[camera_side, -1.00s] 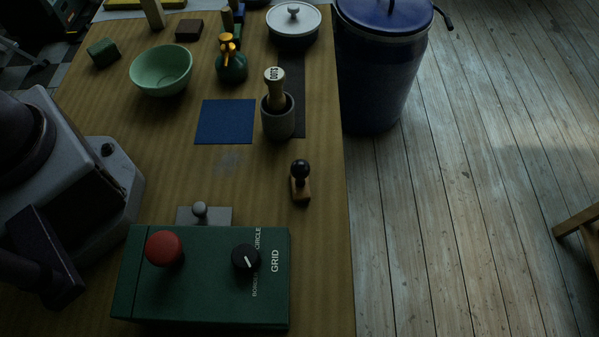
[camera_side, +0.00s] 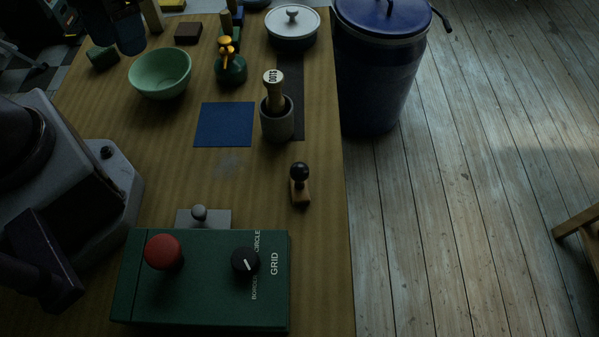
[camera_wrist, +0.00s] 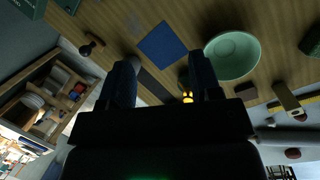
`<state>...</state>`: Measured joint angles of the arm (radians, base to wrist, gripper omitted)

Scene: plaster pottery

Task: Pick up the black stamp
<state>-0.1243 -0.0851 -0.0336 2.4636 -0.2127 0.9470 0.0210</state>
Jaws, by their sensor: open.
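The black stamp (camera_side: 300,180) has a round black knob on a small wooden base and stands upright near the table's right edge. It also shows at the upper left of the wrist view (camera_wrist: 91,46). My gripper (camera_side: 126,42) shows only partly, as dark blue fingers at the top left of the side view, far from the stamp. In the wrist view its two fingers (camera_wrist: 164,62) are spread apart with nothing between them. The stamp lies outside the fingers, to their left.
A stone cup (camera_side: 277,124) holding a DOTS stamp (camera_side: 274,90) stands behind the black stamp. A green control box (camera_side: 205,290) is in front. Table around the stamp is clear.

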